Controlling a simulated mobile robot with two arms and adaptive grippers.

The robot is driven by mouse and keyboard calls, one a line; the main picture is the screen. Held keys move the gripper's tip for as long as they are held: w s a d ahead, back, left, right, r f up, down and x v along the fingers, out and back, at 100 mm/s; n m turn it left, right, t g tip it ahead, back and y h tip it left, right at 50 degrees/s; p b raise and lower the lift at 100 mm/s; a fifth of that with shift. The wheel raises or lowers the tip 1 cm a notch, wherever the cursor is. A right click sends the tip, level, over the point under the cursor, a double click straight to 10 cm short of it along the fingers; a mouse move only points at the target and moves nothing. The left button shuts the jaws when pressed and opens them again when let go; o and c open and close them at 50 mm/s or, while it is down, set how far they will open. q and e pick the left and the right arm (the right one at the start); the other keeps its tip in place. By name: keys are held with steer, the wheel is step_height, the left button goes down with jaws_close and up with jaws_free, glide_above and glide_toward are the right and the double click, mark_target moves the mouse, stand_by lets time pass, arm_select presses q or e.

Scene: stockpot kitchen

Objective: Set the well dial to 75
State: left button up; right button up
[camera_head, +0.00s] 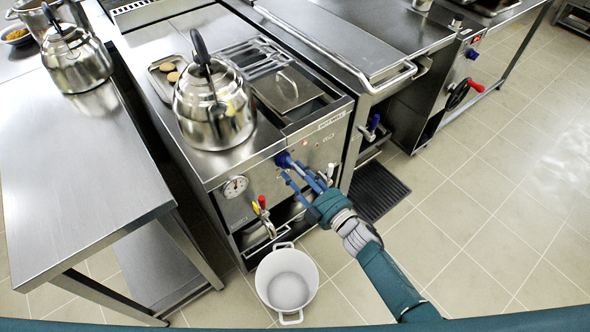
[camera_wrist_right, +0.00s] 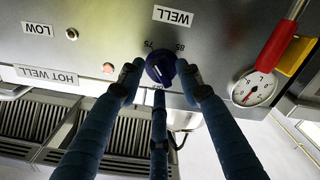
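The blue well dial (camera_wrist_right: 160,68) sits on the front panel of the steel cooker, below a WELL label (camera_wrist_right: 173,16) in the right wrist view. The marks 75 and 85 show above it on either side; a small pale mark shows on its face, but I cannot read its setting surely. In the head view the dial (camera_head: 283,159) is at the panel's top edge. My right gripper (camera_wrist_right: 160,72) has its fingers on both sides of the dial, with narrow gaps visible; it looks open around it. It also shows in the head view (camera_head: 298,176). My left gripper is not in view.
A round gauge (camera_head: 235,187) and a tap with a red handle (camera_head: 262,202) are left of the dial. A white pot (camera_head: 287,281) stands on the floor below. A steel kettle (camera_head: 214,110) stands on the cooker top. Open tiled floor lies to the right.

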steer(key=v, duration=1.2)
stand_by(0.3)
steer(key=s+d+f+m+g+h, duration=0.25)
steer(key=s+d+f, duration=0.2)
steer(key=f, duration=0.55)
steer(key=s+d+f+m+g+h, duration=0.1)
steer(key=s+d+f+m+h, duration=0.3)
steer(key=f, duration=0.6)
steer(key=s+d+f+m+g+h, duration=0.2)
steer(key=s+d+f, duration=0.25)
steer(key=f, duration=0.55)
steer(key=s+f+m+g, duration=0.1)
steer(key=s+f, duration=0.3)
steer(key=s, duration=0.5)
steer(key=s+d+f+m+g+h, duration=0.1)
steer(key=s+f+g, duration=0.3)
steer(key=s, duration=0.6)
steer(key=s+d+f+m+g+h, duration=0.1)
steer(key=s+f, duration=0.4)
steer(key=s, duration=0.5)
steer(key=shift+m+g, duration=0.65)
steer(key=shift+g, duration=0.4)
steer(key=shift+s+d, duration=0.1)
steer(key=shift+s, duration=0.05)
